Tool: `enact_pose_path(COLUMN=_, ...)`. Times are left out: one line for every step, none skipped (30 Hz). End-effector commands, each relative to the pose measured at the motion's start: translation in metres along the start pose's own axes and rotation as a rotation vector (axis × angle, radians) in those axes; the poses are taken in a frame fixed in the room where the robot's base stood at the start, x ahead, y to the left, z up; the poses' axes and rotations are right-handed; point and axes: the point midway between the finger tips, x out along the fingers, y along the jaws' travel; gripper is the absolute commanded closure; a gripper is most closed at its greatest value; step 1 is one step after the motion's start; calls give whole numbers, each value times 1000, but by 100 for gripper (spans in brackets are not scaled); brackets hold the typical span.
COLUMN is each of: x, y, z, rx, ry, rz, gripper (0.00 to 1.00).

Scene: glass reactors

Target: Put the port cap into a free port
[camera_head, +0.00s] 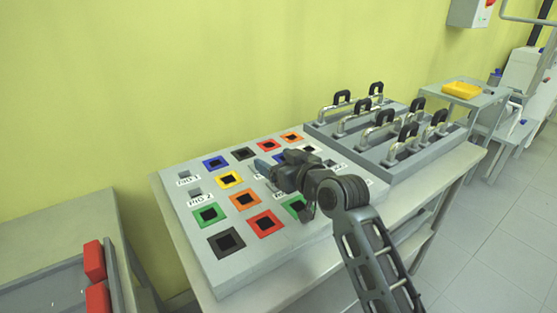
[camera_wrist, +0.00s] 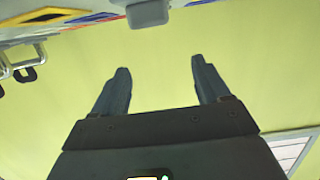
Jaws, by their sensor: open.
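A sloped grey panel (camera_head: 190,235) carries several coloured square frames with dark centres, which look like ports: blue (camera_head: 215,162), yellow (camera_head: 229,180), orange (camera_head: 245,199), green (camera_head: 209,215), red (camera_head: 265,223) and black (camera_head: 226,242) among them. I cannot tell whether any dark centre is filled. My gripper (camera_wrist: 160,70) is open, with nothing between its fingers. In the head view it is over the panel's middle and hides part of it. I cannot make out the port cap for certain. A grey block (camera_wrist: 148,13) shows at the top of the wrist view, beyond the fingertips.
A grey rack (camera_head: 375,155) with several black-topped metal handles stands right of the panel on the same table (camera_head: 465,160). A yellow tray (camera_head: 461,90) is on a farther table. Red blocks (camera_head: 95,262) are at lower left. A yellow-green wall (camera_head: 200,70) stands behind.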

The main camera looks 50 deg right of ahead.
Motion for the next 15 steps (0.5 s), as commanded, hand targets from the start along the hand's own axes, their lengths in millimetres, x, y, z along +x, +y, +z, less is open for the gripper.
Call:
enact_pose_path(x=12, y=-2, z=63, rx=12, ry=-108, rz=-8, gripper=24)
enact_pose_path(x=12, y=-2, z=63, rx=12, ry=-108, rz=-8, gripper=24)
enact_pose_path(x=12, y=-2, z=63, rx=12, ry=-108, rz=-8, gripper=24)
enact_pose_path(x=12, y=-2, z=63, rx=12, ry=-108, rz=-8, gripper=24)
enact_pose_path(x=12, y=-2, z=63, rx=12, ry=-108, rz=-8, gripper=24)
enact_pose_path(x=11, y=-2, z=62, rx=12, ry=-107, rz=-8, gripper=24)
enact_pose_path(x=9, y=-2, z=61, rx=12, ry=-105, rz=-8, gripper=24)
enact_pose_path(x=7, y=-2, z=60, rx=11, ry=-104, rz=-8, gripper=24)
enact_pose_path(x=3, y=-2, z=59, rx=11, ry=-101, rz=-8, gripper=24)
enact_pose_path(x=0, y=-2, z=57, rx=10, ry=-97, rz=-8, gripper=24)
enact_pose_path(x=-4, y=-2, z=55, rx=10, ry=-93, rz=-7, gripper=24)
enact_pose_path(x=-10, y=-1, z=51, rx=9, ry=-86, rz=-6, gripper=24)
enact_pose_path(x=-15, y=-1, z=48, rx=8, ry=-81, rz=-5, gripper=24)
enact_pose_path(x=-20, y=-1, z=46, rx=8, ry=-77, rz=-5, gripper=24)
enact_pose_path(x=-27, y=0, z=42, rx=7, ry=-70, rz=-4, gripper=24)
